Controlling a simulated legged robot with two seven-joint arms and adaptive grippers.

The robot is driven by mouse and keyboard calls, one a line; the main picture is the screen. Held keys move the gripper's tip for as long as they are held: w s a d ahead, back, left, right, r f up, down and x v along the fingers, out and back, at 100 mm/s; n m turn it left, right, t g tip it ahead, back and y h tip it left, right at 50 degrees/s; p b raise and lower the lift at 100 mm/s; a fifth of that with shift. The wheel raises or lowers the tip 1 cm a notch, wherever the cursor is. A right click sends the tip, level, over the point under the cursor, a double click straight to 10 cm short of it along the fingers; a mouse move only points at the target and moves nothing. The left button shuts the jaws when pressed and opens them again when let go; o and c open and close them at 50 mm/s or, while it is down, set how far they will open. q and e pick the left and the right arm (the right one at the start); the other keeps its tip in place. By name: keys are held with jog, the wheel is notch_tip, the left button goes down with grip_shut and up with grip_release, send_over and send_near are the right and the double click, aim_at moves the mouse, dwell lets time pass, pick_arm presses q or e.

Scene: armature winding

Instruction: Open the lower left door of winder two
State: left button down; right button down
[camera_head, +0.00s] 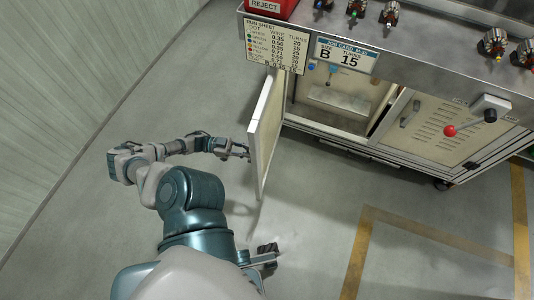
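The lower left door (266,135) of the winder cabinet (360,45) stands open, swung out from the front toward me. Behind it the lower left compartment (345,95) is exposed. My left gripper (246,152) is at the door's left face, close to or touching it. It is small and dark here, and I cannot tell how far its fingers are apart. What looks like my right gripper (268,257) shows partly at the bottom, beyond my own arm. It is over the floor, away from the door, and its fingers are mostly hidden.
The lower right door (440,130), with a red-knobbed lever (451,130) in front of it, is shut. A run sheet (276,47), a job card (346,54) and a red reject bin (268,8) are above. A wall (70,90) stands left. Floor in front is clear, with yellow lines (440,237).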

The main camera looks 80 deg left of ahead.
pick_arm(q)
jog(key=shift+a+v, duration=0.3)
jog(key=shift+v, duration=1)
jog(key=shift+w, duration=0.1)
jog(key=c, duration=1.2)
grip_release()
jog(key=shift+o, duration=0.8)
jog(key=shift+f, duration=0.1)
jog(key=v, duration=1.2)
jog(key=shift+a+f, duration=0.1)
jog(key=shift+w, duration=0.1)
